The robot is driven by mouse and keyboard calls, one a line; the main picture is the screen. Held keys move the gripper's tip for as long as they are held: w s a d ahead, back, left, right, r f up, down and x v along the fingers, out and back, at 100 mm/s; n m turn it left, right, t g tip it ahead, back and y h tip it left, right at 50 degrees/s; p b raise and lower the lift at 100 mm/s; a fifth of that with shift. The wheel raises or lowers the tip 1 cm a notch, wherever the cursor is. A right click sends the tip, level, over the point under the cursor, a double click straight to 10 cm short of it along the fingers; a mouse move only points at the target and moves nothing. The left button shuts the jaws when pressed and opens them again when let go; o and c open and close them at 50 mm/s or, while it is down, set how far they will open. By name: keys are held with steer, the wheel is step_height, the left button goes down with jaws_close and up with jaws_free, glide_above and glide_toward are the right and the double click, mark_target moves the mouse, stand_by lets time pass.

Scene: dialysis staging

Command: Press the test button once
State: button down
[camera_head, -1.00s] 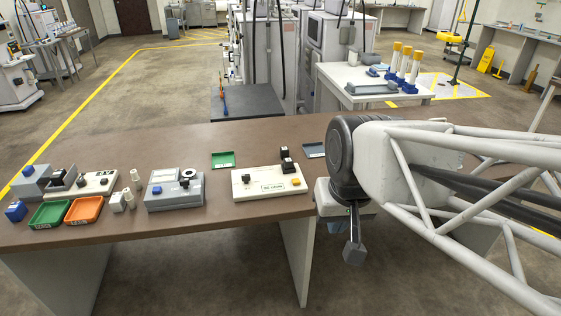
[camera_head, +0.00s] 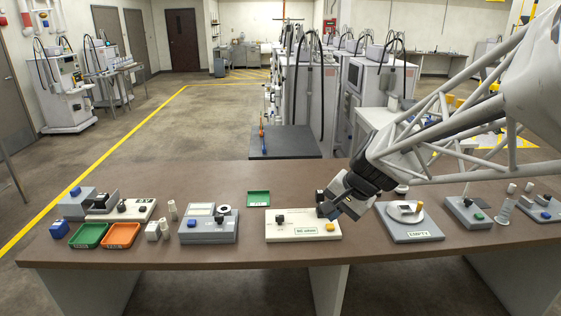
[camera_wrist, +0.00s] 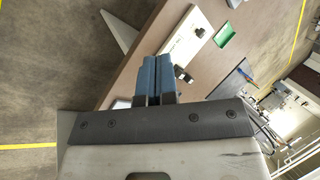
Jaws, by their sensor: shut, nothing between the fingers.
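A cream board (camera_head: 290,237) with a green-lettered label lies on the brown table in the head view. It carries a black knob (camera_head: 280,219) at left and a yellow button (camera_head: 330,228) at right. A grey box (camera_head: 208,236) left of it has a blue button (camera_head: 193,223). I cannot read which one is the test button. My gripper (camera_head: 333,211) is shut and empty, low over the right end of the board. I cannot tell whether it touches anything. In the wrist view its blue-grey fingers (camera_wrist: 157,62) lie together, with the cream board (camera_wrist: 184,38) beyond.
A grey base with a round white plate (camera_head: 406,213) stands right of the board. Further right is a grey box with a green button (camera_head: 479,216). A green tray (camera_head: 258,198) lies behind the board. Green (camera_head: 88,235) and orange (camera_head: 121,235) trays are at left.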

steer(key=w+d+f+m+t+y, duration=0.1)
steer(key=w+f+m, duration=0.2)
steer(key=w, duration=0.4)
steer(key=w+d+f+m+t+y, duration=0.1)
steer(key=w+f+m, duration=0.15)
steer(key=w, duration=0.55)
steer(key=m+t, duration=0.1)
steer(key=m, duration=0.5)
glide_above(330, 226)
step_height(330, 226, down, 10)
steer(key=shift+r, duration=0.2)
steer(key=shift+f, duration=0.1)
steer(key=shift+f, duration=4.3)
